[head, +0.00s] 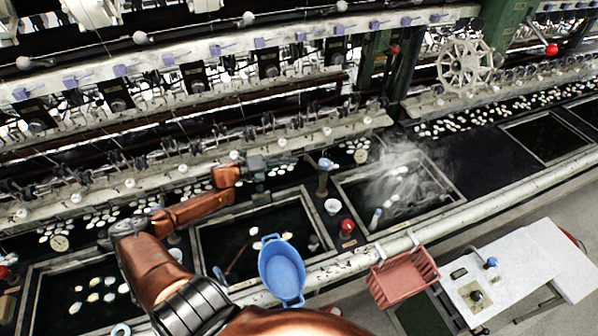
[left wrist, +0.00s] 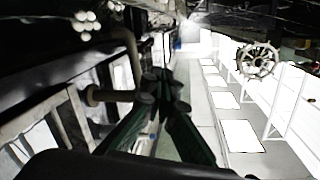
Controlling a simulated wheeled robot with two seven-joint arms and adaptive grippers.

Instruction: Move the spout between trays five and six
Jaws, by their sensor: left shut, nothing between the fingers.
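A dark upright spout fitting with a blue top (head: 323,178) stands on the ledge between the middle basin (head: 200,245) and the steaming right basin (head: 455,190). My left gripper (head: 284,161) is shut and empty, a little to the left of this fitting and apart from it, above the back of the middle basin. In the left wrist view, my left gripper's dark green fingers (left wrist: 160,84) come together near the middle. A curved pipe (left wrist: 131,50) shows just left of them; I cannot tell whether it is the spout. No tray numbers are readable. My right gripper is not in view.
A blue tub (head: 282,270) sits at the front of the middle basin. A red crate (head: 403,278) and white table (head: 530,255) stand at the right front. Reeling machinery runs along the back.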

